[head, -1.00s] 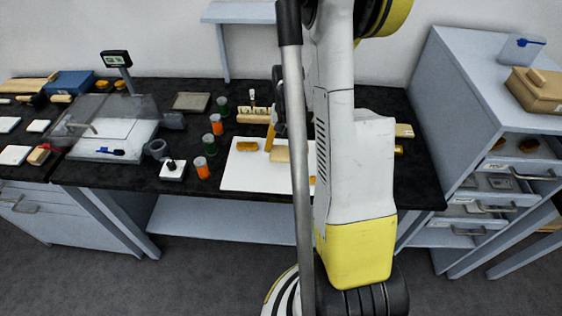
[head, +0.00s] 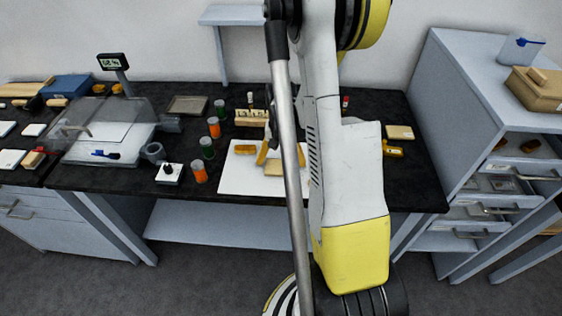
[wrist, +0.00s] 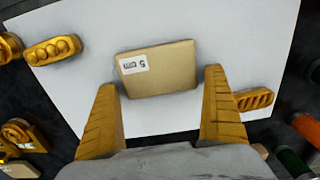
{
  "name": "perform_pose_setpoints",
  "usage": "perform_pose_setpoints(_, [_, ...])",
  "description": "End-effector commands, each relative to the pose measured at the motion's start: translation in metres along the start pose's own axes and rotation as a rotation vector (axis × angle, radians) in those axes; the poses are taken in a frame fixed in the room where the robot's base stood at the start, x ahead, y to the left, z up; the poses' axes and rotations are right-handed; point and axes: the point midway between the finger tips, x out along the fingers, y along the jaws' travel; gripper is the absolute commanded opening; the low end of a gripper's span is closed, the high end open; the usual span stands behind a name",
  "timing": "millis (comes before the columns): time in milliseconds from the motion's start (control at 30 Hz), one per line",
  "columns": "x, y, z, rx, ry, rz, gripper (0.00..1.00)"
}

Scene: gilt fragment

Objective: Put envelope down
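The envelope (wrist: 158,68) is a flat tan packet with a white label marked 5. It lies on a white sheet (wrist: 85,90) in the wrist view. My gripper (wrist: 160,79) is open, its two yellow fingers apart at the envelope's near corners, with a visible gap on the right. In the head view, the envelope (head: 274,169) lies on the white sheet (head: 235,180) below my gripper (head: 281,163), partly hidden by my arm.
Yellow pieces (wrist: 52,50) and (wrist: 254,99) lie on the sheet to either side. A covered balance (head: 105,135) is farther left. A drawer cabinet (head: 470,120) stands at the right.

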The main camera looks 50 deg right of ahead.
Motion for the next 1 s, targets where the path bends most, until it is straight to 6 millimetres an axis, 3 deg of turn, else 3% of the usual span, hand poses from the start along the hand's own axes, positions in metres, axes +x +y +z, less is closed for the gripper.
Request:
perform_pose_setpoints(233, [-0.009,0.0,0.0,0.0,0.0,0.0,1.0])
perform_pose_setpoints(700, [-0.106,0.0,0.0,0.0,0.0,0.0,1.0])
perform_pose_setpoints(1000, [-0.125,-0.001,0.001,-0.004,0.003,-0.001,1.0])
